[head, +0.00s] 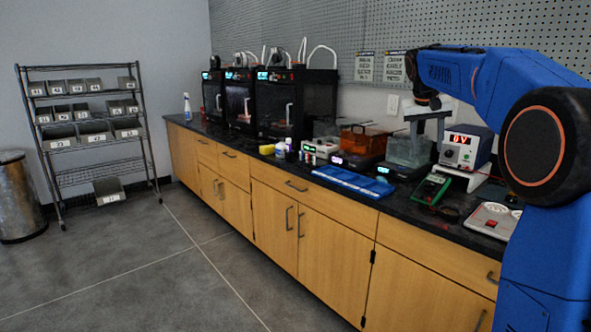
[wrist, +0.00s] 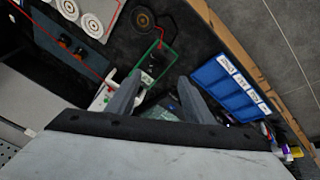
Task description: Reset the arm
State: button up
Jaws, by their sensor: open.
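My blue arm (head: 455,75) reaches from the right over the black counter. My gripper (head: 424,128) hangs at its end in the head view, pointing down above the back of the counter, in front of the power supply from the left. In the wrist view my gripper (wrist: 160,77) shows two grey fingers spread apart with nothing held between them. Whether the fingers touch anything below is hard to tell.
A clear-walled tank (head: 407,152) stands close under my gripper. The power supply (head: 464,148) is just right of it. A blue tray (head: 352,181) lies along the front edge. An orange-lidded bath (head: 362,140) and black printers (head: 290,103) stand further left. The floor (head: 130,265) is clear.

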jog(key=s+a+f+n+y, duration=0.1)
jog(key=s+a+f, duration=0.2)
jog(key=s, duration=0.5)
jog(key=s+a+f+n+t, duration=0.15)
jog(key=s+a, duration=0.25)
jog(key=s, duration=0.4)
jog(key=s+a+f+y, duration=0.1)
jog(key=s+a+f, duration=0.25)
jog(key=s, duration=0.55)
jog(key=s+a+f, duration=0.2)
jog(key=s+f, duration=0.7)
jog(key=s, duration=0.1)
jog(key=s+a+f+n+y, duration=0.1)
jog(key=s+a+f, duration=0.1)
jog(key=s+f, duration=0.7)
jog(key=shift+s+a, duration=0.35)
jog(key=shift+s, duration=0.25)
